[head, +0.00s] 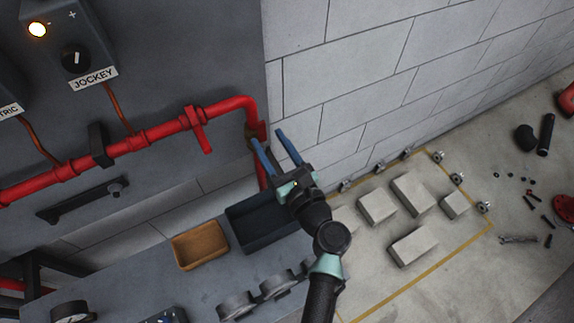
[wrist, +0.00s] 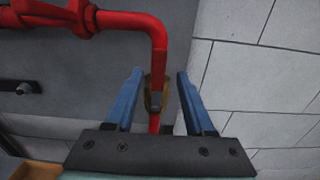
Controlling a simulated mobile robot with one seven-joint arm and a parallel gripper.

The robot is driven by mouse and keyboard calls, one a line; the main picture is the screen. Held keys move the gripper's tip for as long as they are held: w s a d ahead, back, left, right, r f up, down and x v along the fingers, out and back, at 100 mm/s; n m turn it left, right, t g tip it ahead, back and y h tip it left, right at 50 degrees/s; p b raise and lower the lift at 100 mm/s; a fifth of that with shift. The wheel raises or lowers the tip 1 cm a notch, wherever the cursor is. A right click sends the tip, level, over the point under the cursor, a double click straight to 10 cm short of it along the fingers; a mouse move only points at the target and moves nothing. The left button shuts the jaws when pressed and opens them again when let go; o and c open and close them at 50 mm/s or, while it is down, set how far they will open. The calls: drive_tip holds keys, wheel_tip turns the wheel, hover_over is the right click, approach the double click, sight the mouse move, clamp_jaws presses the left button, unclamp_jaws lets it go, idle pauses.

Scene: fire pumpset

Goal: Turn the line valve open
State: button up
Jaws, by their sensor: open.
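A red pipe (head: 150,137) runs along the dark panel and bends down at its right end. A red lever (head: 201,133) hangs from a fitting on the horizontal run. On the downward run, a small brass-coloured body with a grey-tipped red part (wrist: 156,101) shows between my fingers in the wrist view; this may be the line valve, but I cannot tell for sure. My gripper (head: 265,138) is open, its blue fingers on either side of the downpipe in the wrist view (wrist: 160,74). I see no clear contact. The fingers partly hide the fitting in the head view.
A dark tray (head: 240,242) and an orange-brown tray (head: 201,246) stand below the pipe. A block wall (head: 340,80) rises just right of my gripper. Grey blocks (head: 413,192) lie on the floor inside a yellow line. A JOCKEY control box (head: 75,50) is at upper left.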

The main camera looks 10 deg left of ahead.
drive_tip(key=v, duration=0.9)
drive_tip(key=shift+b, duration=0.45)
drive_tip(key=shift+w+a, duration=0.1)
drive_tip(key=w+r+n+t+h, duration=0.2)
drive_tip(key=w+r+n, duration=0.2)
drive_tip(key=r+n, duration=0.8)
drive_tip(key=w+r+n+t+h, duration=0.15)
drive_tip(key=w+r+n, duration=0.45)
drive_tip(key=r, duration=1)
drive_tip(key=s+r+n+t+h, duration=0.2)
drive_tip(key=s+r, duration=0.3)
drive_tip(key=r, duration=0.3)
drive_tip(key=s+d+r+n+t+h, duration=0.1)
drive_tip(key=s+r+n+t, duration=0.3)
drive_tip(key=r, duration=0.5)
drive_tip(key=s+d+r+n+t+h, duration=0.1)
drive_tip(key=s+r+n+t+h, duration=0.2)
drive_tip(key=r, duration=0.6)
drive_tip(key=s+n, duration=0.2)
drive_tip(key=s, duration=0.1)
drive_tip(key=shift+s+d, duration=0.2)
drive_tip(key=shift+s, duration=0.1)
drive_tip(key=shift+r+h, duration=0.1)
drive_tip(key=shift+h, duration=0.15)
